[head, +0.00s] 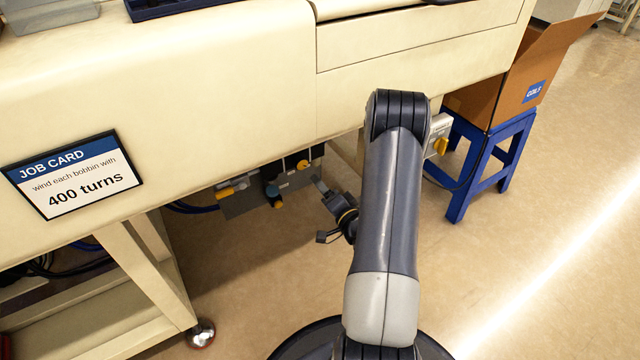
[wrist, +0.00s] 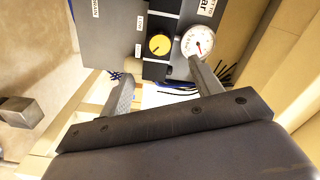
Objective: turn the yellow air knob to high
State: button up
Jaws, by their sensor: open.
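A round yellow knob (wrist: 159,44) sits on a black strip of the grey panel in the wrist view, beside a white round gauge (wrist: 198,42) with a red needle. Small labels stand left of the knob; I cannot read them or its setting surely. My gripper (wrist: 158,84) is open and empty, its fingers spread below the knob and apart from it. In the head view, the panel (head: 245,203) hangs under the cream bench with a yellow knob (head: 303,164) at its upper right. My gripper is seen there (head: 322,208) partly behind my arm.
The panel also bears a yellow lever (head: 226,192) and a blue-black fitting (head: 273,196). A grey box with another yellow knob (head: 440,146) hangs right of my arm. The bench (head: 230,90) overhangs the panel. A blue stool (head: 470,165) bears a cardboard box (head: 515,80). Floor at right is clear.

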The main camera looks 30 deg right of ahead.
aim_at(302, 165)
jog(key=shift+w, duration=0.1)
jog(key=w+b, duration=0.1)
jog(key=w, duration=0.2)
jog(key=w+b, duration=0.1)
jog(key=w, duration=0.3)
jog(key=w+b, duration=0.1)
jog(key=w, duration=0.3)
jog(key=shift+a, duration=0.25)
jog(key=shift+s, duration=0.2)
